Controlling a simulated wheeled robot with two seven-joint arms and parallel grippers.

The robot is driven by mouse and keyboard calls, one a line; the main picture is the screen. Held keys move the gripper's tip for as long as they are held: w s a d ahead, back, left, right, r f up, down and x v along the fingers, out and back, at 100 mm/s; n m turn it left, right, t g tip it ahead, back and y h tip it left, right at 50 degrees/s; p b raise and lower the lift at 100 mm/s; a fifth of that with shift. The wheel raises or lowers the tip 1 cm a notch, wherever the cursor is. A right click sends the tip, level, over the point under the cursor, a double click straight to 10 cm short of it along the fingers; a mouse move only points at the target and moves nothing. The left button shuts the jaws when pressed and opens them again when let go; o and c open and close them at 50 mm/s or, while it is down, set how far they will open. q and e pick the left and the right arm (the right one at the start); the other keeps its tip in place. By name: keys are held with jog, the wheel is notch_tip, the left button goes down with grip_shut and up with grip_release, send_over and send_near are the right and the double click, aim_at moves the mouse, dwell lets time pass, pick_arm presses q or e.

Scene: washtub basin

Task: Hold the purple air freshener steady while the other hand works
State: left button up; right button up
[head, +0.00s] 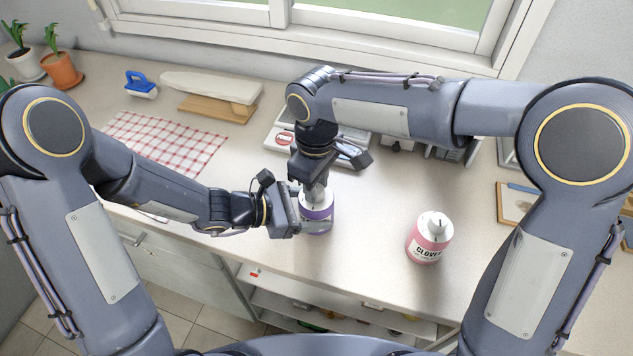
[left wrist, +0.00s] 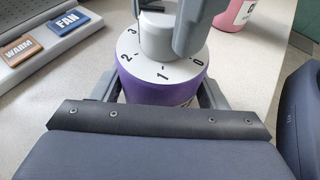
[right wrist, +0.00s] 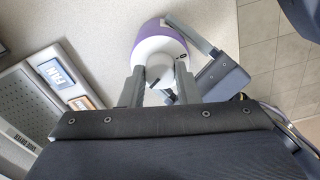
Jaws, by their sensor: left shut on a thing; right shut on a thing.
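The purple air freshener (head: 317,213) stands upright on the counter, with a white numbered top and a grey-white knob. My left gripper (head: 304,222) is shut around its purple body from the left. In the left wrist view the purple body (left wrist: 160,90) sits between the fingers, and the digits 0 to 3 show on the top. My right gripper (head: 316,187) comes down from above and is shut on the knob (left wrist: 157,35). The right wrist view shows the freshener's white top (right wrist: 160,52) at the fingertips, with a left finger beside the body.
A pink bottle-like freshener labelled CLOVER (head: 429,240) stands to the right. A panel with WARM and FAN buttons (left wrist: 68,22) lies behind the purple one. A checked cloth (head: 165,142) lies at the left. The counter between the two fresheners is clear.

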jog(key=m, duration=0.5)
pick_arm(q)
jog(key=shift+s, duration=0.1)
dwell(0.5)
pick_arm(e)
jog(key=o, duration=1)
jog(key=shift+r, duration=0.15)
notch_tip(320, 180, up, 12)
jog(key=shift+f, duration=0.15)
pick_arm(q)
jog(key=o, duration=1.2)
